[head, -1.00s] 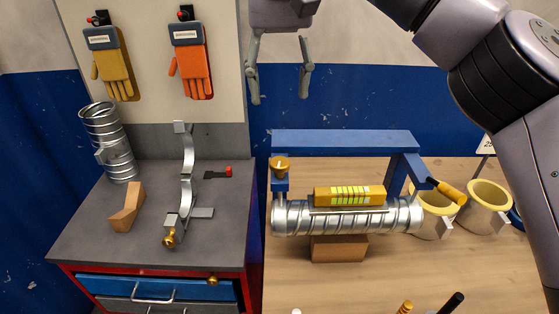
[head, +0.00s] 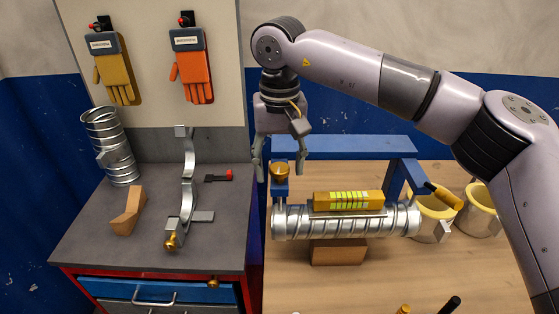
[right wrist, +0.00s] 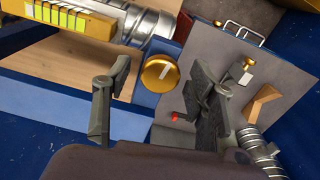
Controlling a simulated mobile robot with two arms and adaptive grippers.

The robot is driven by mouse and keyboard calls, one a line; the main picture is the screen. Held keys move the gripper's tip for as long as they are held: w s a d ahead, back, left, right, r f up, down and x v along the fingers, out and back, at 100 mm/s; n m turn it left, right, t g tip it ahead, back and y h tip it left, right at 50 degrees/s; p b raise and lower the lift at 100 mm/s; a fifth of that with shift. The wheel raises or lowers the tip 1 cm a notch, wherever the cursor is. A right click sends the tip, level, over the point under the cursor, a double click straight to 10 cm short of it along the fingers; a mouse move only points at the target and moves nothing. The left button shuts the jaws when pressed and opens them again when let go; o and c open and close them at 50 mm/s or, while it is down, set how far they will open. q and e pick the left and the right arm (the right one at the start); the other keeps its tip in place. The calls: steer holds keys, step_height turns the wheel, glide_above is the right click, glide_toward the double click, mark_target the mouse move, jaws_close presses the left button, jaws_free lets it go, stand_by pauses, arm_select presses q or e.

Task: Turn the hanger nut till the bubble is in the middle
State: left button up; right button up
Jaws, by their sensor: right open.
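The brass hanger nut (head: 281,173) sits on the left post of the blue frame (head: 345,147); it has a white mark on top in the right wrist view (right wrist: 161,73). My right gripper (head: 280,179) is open and points down, one finger on each side of the nut, with no contact visible. How far the tips are above or beside the nut is hard to tell. The yellow level (head: 348,201) lies on the ribbed spiral duct (head: 345,222), with a yellow-green vial; I cannot make out the bubble's place. My left gripper is out of view.
A wooden block (head: 338,252) is under the duct. A yellow-handled tool (head: 444,195) and yellow-rimmed collars (head: 483,207) are at the right. The grey cabinet top (head: 90,235) at left holds a duct piece, a wooden block and a metal strap.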

steer(key=shift+c, duration=0.3)
steer(key=c, duration=1.1)
steer(key=shift+m, duration=0.3)
